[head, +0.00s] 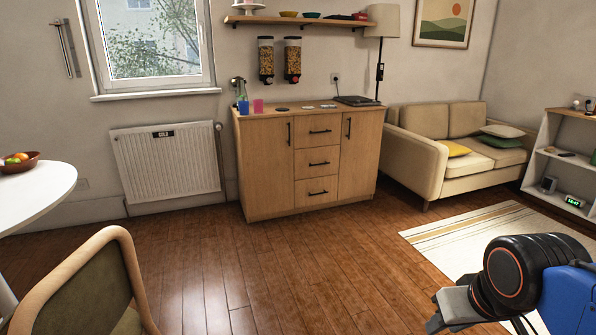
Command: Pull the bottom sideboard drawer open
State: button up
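The wooden sideboard (265,165) stands against the back wall, a few steps ahead. Tall doors with upright black handles flank the drawers. My arm shows at the lower right, with a grey gripper part (450,308) at the picture's bottom edge. It is far from the sideboard. The fingertips are not clearly visible, so I cannot tell whether it is open or shut.
The wooden floor (235,265) before the sideboard is clear. A chair (75,270) and a white table (30,195) stand at the left. A striped rug (490,238) and beige sofa (455,150) are at the right. A radiator (165,165) is left of the sideboard.

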aim_at(308, 192)
jog(key=i, duration=1.75)
jog(key=i+l+u, duration=0.1)
jog(key=i, duration=1.6)
jog(key=i+l+u, duration=0.1)
jog(key=i+u, duration=0.35)
jog(key=k, duration=0.1)
